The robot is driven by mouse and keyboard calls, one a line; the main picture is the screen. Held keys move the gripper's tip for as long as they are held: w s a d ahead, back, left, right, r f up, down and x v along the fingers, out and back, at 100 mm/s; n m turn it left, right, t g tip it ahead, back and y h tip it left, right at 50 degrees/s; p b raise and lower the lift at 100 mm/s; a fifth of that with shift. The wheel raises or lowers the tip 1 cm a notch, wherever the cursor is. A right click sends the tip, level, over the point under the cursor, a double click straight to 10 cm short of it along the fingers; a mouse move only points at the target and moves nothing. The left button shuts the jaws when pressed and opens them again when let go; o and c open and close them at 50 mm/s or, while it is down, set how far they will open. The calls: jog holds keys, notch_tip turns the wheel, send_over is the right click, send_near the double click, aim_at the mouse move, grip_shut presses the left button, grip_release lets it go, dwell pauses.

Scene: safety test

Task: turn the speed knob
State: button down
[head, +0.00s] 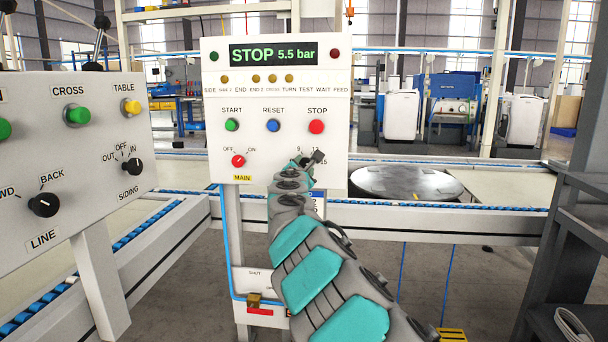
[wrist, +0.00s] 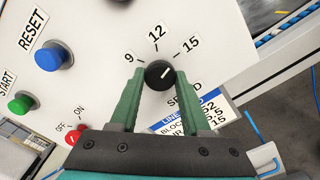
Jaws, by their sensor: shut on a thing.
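The speed knob (wrist: 160,75) is a round black dial with a white pointer line, on a white panel with the marks 9, 12 and 15 around it. In the wrist view its pointer lies toward the 15 side. My gripper (wrist: 157,85) has its two green fingers on either side of the knob, shut on it. In the head view my gripper (head: 308,160) reaches the lower right of the white control panel (head: 220,130), and my arm hides the knob there. The "SPEED" label below the knob is partly covered by a finger.
The panel's display (head: 273,54) reads "STOP 5.5 bar". A green START button (head: 232,125), blue RESET button (head: 273,125), red STOP button (head: 316,127) and red MAIN switch (head: 238,161) are close by. A second panel (head: 60,210) stands at left, a dark rack (head: 580,190) at right.

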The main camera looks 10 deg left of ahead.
jog(key=shift+m+b, duration=0.9)
jog(key=shift+m, duration=0.5)
jog(key=shift+c, duration=1.9)
grip_release()
jog(key=shift+s, duration=0.1)
jog(key=s, duration=0.7)
jog(key=shift+s+a, duration=0.15)
jog(key=shift+s, duration=0.15)
jog(key=shift+r, duration=0.1)
